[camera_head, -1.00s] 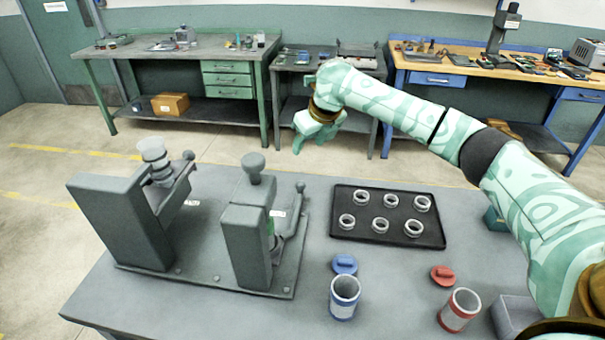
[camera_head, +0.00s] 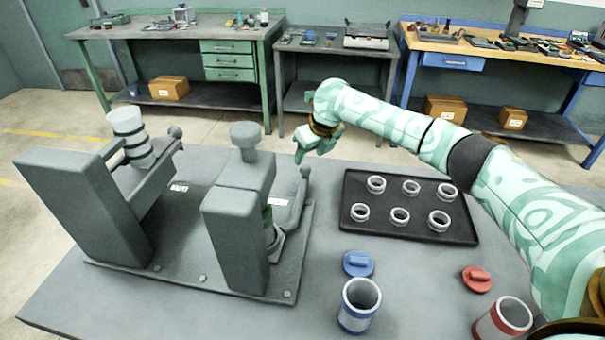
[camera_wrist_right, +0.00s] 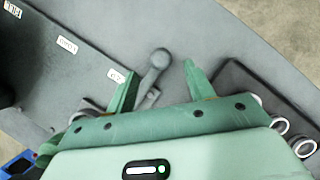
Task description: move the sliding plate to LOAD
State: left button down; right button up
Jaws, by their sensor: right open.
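The grey grinder base (camera_head: 190,272) stands at the left of the table with two upright blocks. A grey plate (camera_head: 277,246) shows partly at the right block (camera_head: 236,235), which hides the rest; I take it for the sliding plate. A handle with a round knob (camera_head: 305,172) stands at its right; the knob shows also in the right wrist view (camera_wrist_right: 159,58). My right gripper (camera_head: 300,156) is just above and behind the knob in the head view. In the wrist view its open fingers (camera_wrist_right: 160,82) lie either side of the handle, apart from it. My left gripper is not in view.
A black tray (camera_head: 410,235) with several rings lies right of the grinder. A blue lid (camera_head: 358,263), blue-banded cup (camera_head: 359,305), red lid (camera_head: 477,279) and red-banded cup (camera_head: 503,320) stand in front. White labels (camera_head: 278,202) mark the base. Workbenches stand behind.

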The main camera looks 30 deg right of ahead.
aim_at(305, 165)
jog(key=b+x, duration=0.3)
jog(key=x, duration=0.5)
jog(key=shift+w+f, duration=0.1)
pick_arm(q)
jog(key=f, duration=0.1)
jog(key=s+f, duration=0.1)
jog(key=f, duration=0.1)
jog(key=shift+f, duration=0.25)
